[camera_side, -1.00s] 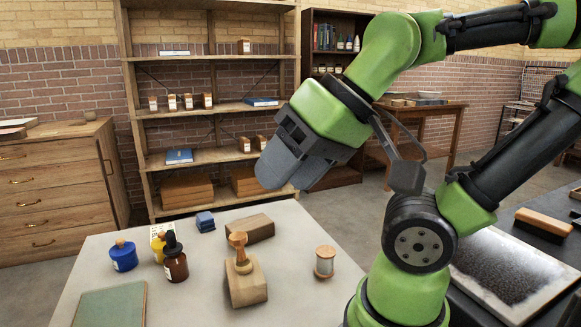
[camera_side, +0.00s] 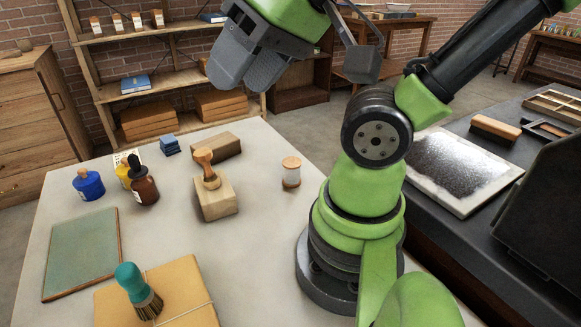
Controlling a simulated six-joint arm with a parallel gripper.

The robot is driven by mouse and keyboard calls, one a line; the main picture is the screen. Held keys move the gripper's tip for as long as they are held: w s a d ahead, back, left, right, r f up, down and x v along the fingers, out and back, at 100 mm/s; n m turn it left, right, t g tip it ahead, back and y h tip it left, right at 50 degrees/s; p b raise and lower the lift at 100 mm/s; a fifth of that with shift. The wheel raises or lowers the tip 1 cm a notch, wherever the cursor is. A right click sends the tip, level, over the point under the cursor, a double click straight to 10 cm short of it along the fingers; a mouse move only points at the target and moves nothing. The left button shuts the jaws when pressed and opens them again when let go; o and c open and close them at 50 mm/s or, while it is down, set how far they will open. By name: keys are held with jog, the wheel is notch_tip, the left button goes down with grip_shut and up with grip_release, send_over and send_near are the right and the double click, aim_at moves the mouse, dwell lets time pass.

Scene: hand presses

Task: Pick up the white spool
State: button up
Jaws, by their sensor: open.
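The white spool (camera_side: 291,173) stands upright on the table, with wooden ends and a pale wound middle. It is right of the wooden block with the stamp and left of my base. My gripper (camera_side: 247,75) is open and empty, high above the far part of the table. It is up and to the left of the spool in the picture, well apart from it. Nothing hides the spool.
A wooden stamp (camera_side: 206,166) stands on a block (camera_side: 216,199), with another block (camera_side: 215,146) behind. Blue (camera_side: 88,184) and brown (camera_side: 143,186) bottles stand at left. Table around the spool is clear.

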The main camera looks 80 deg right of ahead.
jog(key=shift+o, duration=0.4)
jog(key=shift+o, duration=1.3)
jog(key=n+g+h, duration=0.2)
jog(key=n+g, duration=0.1)
jog(key=g, duration=0.4)
send_over(292, 162)
notch_tip(292, 162, down, 22)
jog(key=shift+s+r, duration=0.1)
jog(key=shift+r, duration=0.05)
jog(key=shift+f, duration=3.15)
